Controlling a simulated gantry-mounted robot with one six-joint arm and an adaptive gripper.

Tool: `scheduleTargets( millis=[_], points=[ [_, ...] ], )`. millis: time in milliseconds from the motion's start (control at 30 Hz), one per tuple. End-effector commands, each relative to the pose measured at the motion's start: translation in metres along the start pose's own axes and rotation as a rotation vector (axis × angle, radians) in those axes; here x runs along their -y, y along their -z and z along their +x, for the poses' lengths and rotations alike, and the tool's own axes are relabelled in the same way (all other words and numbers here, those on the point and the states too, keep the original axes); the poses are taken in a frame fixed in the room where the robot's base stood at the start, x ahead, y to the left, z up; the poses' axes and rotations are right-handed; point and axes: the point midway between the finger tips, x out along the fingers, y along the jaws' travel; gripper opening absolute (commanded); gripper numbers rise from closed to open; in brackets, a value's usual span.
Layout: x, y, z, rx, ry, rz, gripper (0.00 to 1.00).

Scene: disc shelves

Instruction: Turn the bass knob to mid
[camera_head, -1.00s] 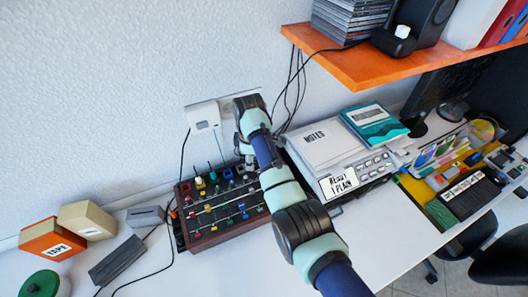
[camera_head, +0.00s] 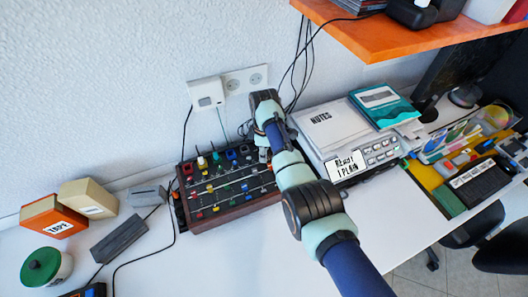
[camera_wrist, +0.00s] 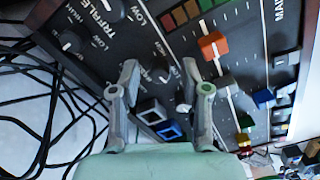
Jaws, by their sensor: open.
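The mixer (camera_head: 228,182) is a dark box with wooden sides, coloured sliders and knobs, on the desk below the wall socket. In the wrist view its panel fills the middle and right. A second black knob (camera_wrist: 71,42) sits to the left under a "TREBLE" label. My gripper is open, its fingers on either side of the first knob; contact cannot be told.
Black cables (camera_wrist: 45,90) lie left of the panel. A grey device (camera_head: 372,155) with notes on top stands right of the mixer. The orange shelf (camera_head: 375,45) hangs above.

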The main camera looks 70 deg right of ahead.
Motion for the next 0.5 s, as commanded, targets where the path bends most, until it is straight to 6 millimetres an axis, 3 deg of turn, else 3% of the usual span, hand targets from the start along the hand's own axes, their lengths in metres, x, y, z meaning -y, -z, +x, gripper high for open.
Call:
scheduleTargets(
  millis=[67, 300, 500],
  points=[
    [0.0001, 0.0, -0.0002, 0.0, 0.0, 0.0, 0.43],
    [0.0002, 0.0, -0.0002, 0.0, 0.001, 0.0, 0.03],
    [0.0002, 0.0, -0.0004, 0.0, 0.001, 0.002, 0.0]
  ],
)
